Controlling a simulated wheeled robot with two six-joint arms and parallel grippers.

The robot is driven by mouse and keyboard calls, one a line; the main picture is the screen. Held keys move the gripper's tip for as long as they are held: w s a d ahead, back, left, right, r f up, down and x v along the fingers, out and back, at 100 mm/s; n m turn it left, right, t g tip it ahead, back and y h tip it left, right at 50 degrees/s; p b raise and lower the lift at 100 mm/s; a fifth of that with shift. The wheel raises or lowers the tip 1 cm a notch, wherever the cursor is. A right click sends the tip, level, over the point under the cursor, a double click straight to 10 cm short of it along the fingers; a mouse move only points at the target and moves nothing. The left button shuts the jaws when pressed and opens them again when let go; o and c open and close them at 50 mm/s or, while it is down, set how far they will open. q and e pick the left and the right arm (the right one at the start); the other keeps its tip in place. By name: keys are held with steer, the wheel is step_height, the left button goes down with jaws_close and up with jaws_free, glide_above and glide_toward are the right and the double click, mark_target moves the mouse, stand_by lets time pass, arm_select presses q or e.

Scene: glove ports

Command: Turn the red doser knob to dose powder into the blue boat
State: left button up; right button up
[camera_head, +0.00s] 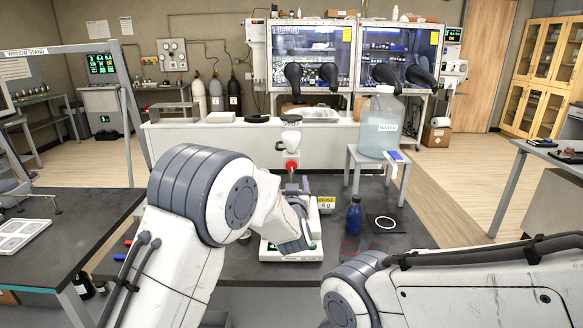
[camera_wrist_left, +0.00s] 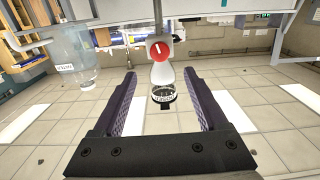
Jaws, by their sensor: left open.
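The red doser knob (camera_head: 291,166) sits on a white block low on the doser (camera_head: 291,141). The wrist view shows the knob (camera_wrist_left: 159,50) face on, with a white pointer line standing nearly upright. My left gripper (camera_wrist_left: 159,78) is open and empty. Its purple fingers lie either side of the knob in the wrist view, and the knob appears beyond the fingertips, untouched. In the head view the left gripper (camera_head: 298,185) is just below the knob, partly hidden by my wrist. I cannot make out the blue boat. My right gripper is out of view.
A white balance (camera_head: 285,256) stands below my left wrist. A dark blue bottle (camera_head: 354,217) and a black pad with a white ring (camera_head: 385,223) are to its right. A large water carboy (camera_head: 380,127) sits on a grey stand (camera_head: 372,160). Glove boxes (camera_head: 311,58) stand behind.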

mark_target(291, 166)
arm_select(q)
steer(key=w+p, duration=0.3)
steer(key=w, duration=0.7)
steer(key=shift+p, duration=0.3)
jaws_close()
steer(key=shift+m, duration=0.3)
